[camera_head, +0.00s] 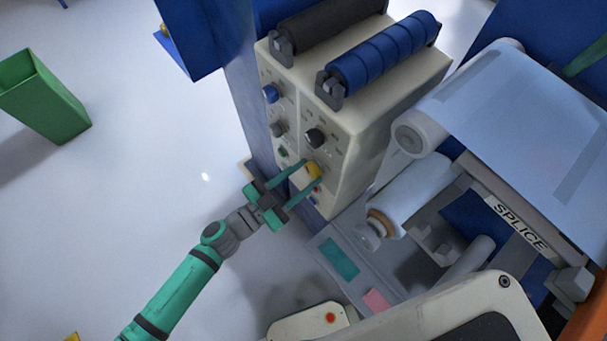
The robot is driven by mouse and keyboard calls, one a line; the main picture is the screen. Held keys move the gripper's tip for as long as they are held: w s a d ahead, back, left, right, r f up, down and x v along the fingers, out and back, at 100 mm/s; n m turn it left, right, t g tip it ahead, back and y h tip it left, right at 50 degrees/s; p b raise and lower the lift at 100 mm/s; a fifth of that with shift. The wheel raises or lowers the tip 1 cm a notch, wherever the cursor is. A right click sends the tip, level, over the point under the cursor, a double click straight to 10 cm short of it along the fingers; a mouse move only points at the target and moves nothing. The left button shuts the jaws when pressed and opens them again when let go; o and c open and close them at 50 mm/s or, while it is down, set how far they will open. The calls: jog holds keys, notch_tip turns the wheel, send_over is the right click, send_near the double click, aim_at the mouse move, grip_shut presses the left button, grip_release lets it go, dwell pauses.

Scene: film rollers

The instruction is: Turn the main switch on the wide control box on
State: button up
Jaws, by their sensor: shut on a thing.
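The wide control box (348,150) is the broad beige box in the middle of the view, with a panel of knobs facing left. A yellow knob (313,170) sits low on that panel, and a black knob (315,138) sits above it. My gripper (314,173) has its two green fingers at the yellow knob, one on each side, and is shut on it. The fingers hide part of the knob, and its markings are too small to read. A small red part (316,189) shows below the knob.
A narrower panel with a blue knob (270,93) stands left of the wide box. A blue roller (382,52) and a dark roller (325,22) lie on top. A white film roll (410,192) and splice table (520,225) are at right. Open floor and a green bin (45,98) are left.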

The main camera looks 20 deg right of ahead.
jog(key=m, duration=0.3)
jog(key=shift+w, duration=0.15)
jog(key=m, duration=0.3)
jog(key=shift+d+r, duration=0.1)
jog(key=shift+d, duration=0.05)
jog(key=m, duration=0.4)
jog(key=shift+a, duration=0.2)
jog(key=shift+m, duration=1.2)
jog(key=shift+d, duration=0.1)
jog(key=o, duration=1)
jog(key=shift+o, duration=0.2)
